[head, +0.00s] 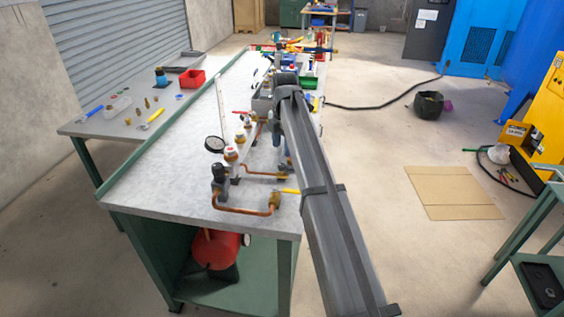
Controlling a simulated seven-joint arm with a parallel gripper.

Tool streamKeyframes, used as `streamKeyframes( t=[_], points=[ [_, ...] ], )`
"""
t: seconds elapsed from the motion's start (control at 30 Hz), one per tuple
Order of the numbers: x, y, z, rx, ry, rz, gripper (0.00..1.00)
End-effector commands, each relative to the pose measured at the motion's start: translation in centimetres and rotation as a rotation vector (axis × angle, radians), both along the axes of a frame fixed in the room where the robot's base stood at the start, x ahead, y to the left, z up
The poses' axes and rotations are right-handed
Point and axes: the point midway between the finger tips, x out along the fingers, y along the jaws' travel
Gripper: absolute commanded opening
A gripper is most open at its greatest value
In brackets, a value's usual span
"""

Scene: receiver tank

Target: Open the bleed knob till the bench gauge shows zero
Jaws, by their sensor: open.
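A black knob-like part (218,170) tops a fitting at the near end, above a copper pipe (238,210). Several red-and-white capped fittings (231,153) run back from it. I cannot tell which part is the bleed knob. My arm reaches over the bench's right side, and my gripper (276,128) is above the far pipework, open, its fingertips largely hidden. No held thing shows.
A red tank (212,250) sits under the bench. A side table (135,118) on the left holds small tools, fittings and a red bin (191,79). Bins and tools crowd the bench's far end. The bench top left of the pipework is mostly clear. Cardboard (453,192) lies on the floor.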

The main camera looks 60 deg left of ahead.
Motion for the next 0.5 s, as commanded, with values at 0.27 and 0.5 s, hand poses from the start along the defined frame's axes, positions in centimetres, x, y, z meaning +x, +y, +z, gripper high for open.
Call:
streamKeyframes(
  t=[0.27, 0.5],
  points=[
    [0.0, 0.1, -4.7, -0.002, 0.001, -0.001, 0.57],
    [0.0, 0.3, -6.8, 0.0, 0.0, -0.001, 0.57]
  ],
)
